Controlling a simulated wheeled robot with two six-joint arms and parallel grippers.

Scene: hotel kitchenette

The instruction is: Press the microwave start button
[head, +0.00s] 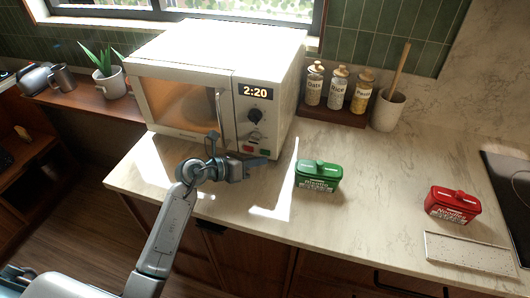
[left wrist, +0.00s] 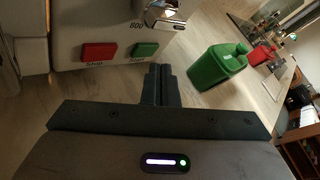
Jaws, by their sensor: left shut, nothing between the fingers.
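The cream microwave (head: 190,75) stands on the counter, its display reading 2:20 and its window glowing orange. Low on its panel are a red stop button (head: 248,148) and a green start button (head: 263,151). In the left wrist view the red stop button (left wrist: 99,52) and green start button (left wrist: 144,50) sit side by side with labels below. My left gripper (head: 262,161) is shut and empty, in front of the panel's lower part. Its closed fingers (left wrist: 158,82) lie just below the green button in the wrist view, apparently apart from it. My right gripper is not in view.
A green tin (head: 318,177) stands on the counter right of my gripper; a red tin (head: 453,204) is farther right. Jars (head: 337,88) and a utensil cup (head: 387,110) stand behind. A pale slab (head: 470,254) lies near the front edge. The counter between is clear.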

